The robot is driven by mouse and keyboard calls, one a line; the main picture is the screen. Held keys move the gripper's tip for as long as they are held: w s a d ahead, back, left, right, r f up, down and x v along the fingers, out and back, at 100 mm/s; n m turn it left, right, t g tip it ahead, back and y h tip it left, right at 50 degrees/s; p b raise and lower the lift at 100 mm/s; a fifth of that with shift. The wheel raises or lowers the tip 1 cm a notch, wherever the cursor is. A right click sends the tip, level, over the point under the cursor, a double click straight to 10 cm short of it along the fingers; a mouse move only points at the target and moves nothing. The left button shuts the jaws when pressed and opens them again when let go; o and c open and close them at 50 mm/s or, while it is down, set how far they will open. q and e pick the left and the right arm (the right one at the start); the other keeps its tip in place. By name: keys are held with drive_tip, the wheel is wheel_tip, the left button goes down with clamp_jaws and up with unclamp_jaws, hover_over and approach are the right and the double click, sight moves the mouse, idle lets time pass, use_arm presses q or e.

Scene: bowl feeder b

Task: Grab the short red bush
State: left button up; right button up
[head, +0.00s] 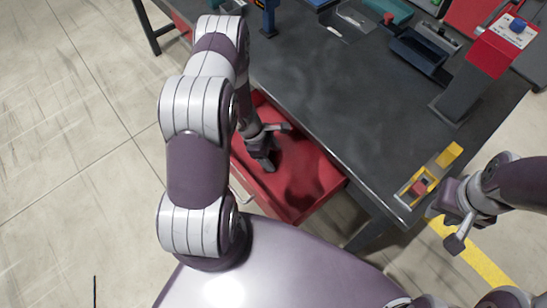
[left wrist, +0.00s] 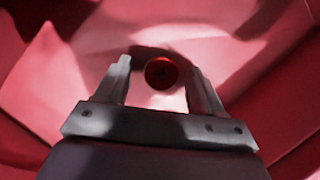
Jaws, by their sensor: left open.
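The short red bush (left wrist: 161,72) is a small dark red round piece inside the open red drawer. In the left wrist view it lies between and a little beyond my left gripper's fingertips, with a gap on both sides. My left gripper (head: 277,147) is open and reaches down into the red drawer (head: 313,196). It also shows in the left wrist view (left wrist: 158,80). In the head view I cannot make out the bush. My right gripper (head: 447,227) looks open and empty, off the table's right front corner.
The drawer walls stand close around my left gripper. The dark workbench (head: 345,115) extends behind it, with its middle clear. A red control box (head: 492,55) and dark bins (head: 424,50) stand farther back.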

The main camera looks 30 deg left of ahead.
use_arm(q)
drive_tip(key=c, duration=1.1)
drive_tip(key=shift+c, duration=0.2)
drive_tip(key=shift+r, duration=0.1)
